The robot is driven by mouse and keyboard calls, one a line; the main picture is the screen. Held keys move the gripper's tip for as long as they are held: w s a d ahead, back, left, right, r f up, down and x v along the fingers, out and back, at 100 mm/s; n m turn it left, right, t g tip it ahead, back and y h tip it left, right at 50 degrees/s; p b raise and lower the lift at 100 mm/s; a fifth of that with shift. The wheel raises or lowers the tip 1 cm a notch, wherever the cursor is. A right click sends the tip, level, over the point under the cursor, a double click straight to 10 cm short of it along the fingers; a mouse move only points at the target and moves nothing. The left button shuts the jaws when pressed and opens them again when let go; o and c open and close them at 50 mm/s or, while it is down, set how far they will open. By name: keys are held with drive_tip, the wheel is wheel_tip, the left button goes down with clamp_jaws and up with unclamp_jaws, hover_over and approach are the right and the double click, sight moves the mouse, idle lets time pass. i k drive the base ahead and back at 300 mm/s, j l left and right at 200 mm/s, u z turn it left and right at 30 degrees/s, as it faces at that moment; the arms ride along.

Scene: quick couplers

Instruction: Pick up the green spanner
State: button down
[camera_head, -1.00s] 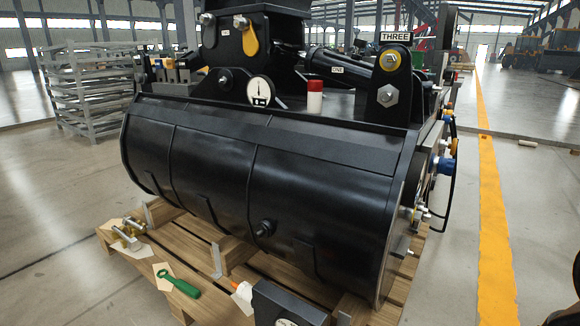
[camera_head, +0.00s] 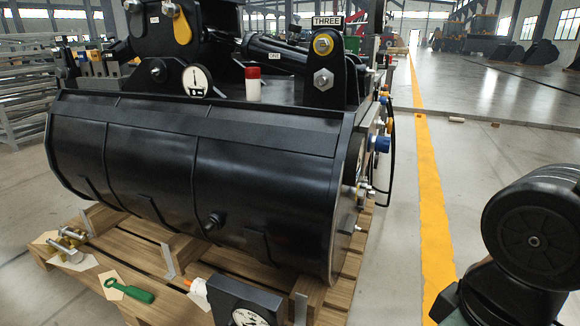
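The green spanner (camera_head: 130,290) lies flat on a tan card (camera_head: 110,283) at the front left of the wooden pallet (camera_head: 160,262). Its ring end points left and its handle points right. Nothing covers it. A dark arm part of mine (camera_head: 530,245) shows at the lower right, far to the right of the spanner. My gripper's fingers are not in the picture.
A large black bucket attachment (camera_head: 200,175) fills the pallet behind the spanner. Brass and steel fittings (camera_head: 68,245) lie left of the spanner. A white bottle with an orange tip (camera_head: 197,289) and a black box with a gauge (camera_head: 243,302) stand to its right. Floor right of the pallet is clear.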

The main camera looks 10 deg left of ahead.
sight(135, 292)
drive_tip(key=u, duration=1.6)
drive_tip(key=i+j+z, duration=0.1)
drive_tip(key=i+j, duration=0.2)
drive_tip(key=i+j+z, duration=0.25)
drive_tip(key=i+j, duration=0.25)
drive_tip(key=j, duration=0.2)
drive_tip(key=i+j+z, duration=0.15)
drive_tip(key=j, duration=0.2)
drive_tip(key=i+j+z, duration=0.1)
drive_tip(key=i+j, duration=0.2)
drive_tip(key=i+j+z, duration=0.1)
drive_tip(key=j, duration=0.45)
drive_tip(key=i+j+z, duration=0.15)
drive_tip(key=j, duration=0.25)
drive_tip(key=i+j+z, duration=0.1)
drive_tip(key=i+j, duration=0.2)
drive_tip(key=j, duration=0.2)
